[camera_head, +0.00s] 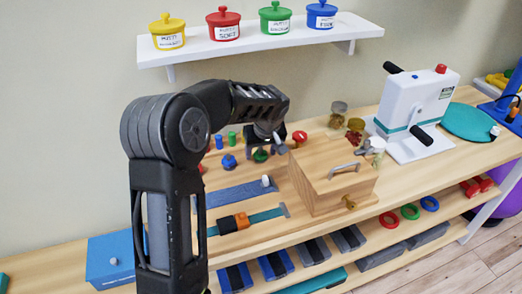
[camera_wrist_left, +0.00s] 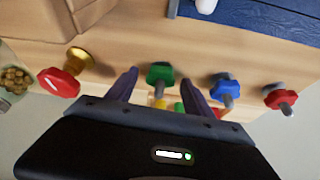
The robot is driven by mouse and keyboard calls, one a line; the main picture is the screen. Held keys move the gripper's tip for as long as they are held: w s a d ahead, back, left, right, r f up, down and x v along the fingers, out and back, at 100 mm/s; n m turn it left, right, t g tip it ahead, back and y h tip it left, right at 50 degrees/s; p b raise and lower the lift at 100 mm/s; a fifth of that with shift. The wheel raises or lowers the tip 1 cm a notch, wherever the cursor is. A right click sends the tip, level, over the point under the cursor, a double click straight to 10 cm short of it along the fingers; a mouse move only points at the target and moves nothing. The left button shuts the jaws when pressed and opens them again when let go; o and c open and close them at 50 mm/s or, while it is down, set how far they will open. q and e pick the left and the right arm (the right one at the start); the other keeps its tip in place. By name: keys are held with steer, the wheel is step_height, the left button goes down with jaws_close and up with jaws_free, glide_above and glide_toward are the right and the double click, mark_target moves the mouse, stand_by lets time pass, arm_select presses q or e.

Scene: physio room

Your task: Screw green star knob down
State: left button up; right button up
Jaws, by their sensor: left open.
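The green star knob (camera_head: 261,155) is on the wooden bench beneath my left gripper (camera_head: 272,144). In the left wrist view the green star knob (camera_wrist_left: 160,75) shows between the two dark fingers of my open left gripper (camera_wrist_left: 160,80), with a gap on each side. Its threaded part is mostly hidden, and I cannot tell how far down it sits. A blue star knob (camera_wrist_left: 226,90) and a red star knob (camera_wrist_left: 282,98) stand in the same row to the right in that view. My right gripper is not in view.
A wooden box with a metal handle (camera_head: 325,178) stands close to the right of my gripper. Small colored pegs (camera_head: 232,138) stand behind. A blue strip (camera_head: 235,194) lies in front.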

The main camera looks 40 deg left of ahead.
arm_select(q)
jaws_close()
stand_by(0.7)
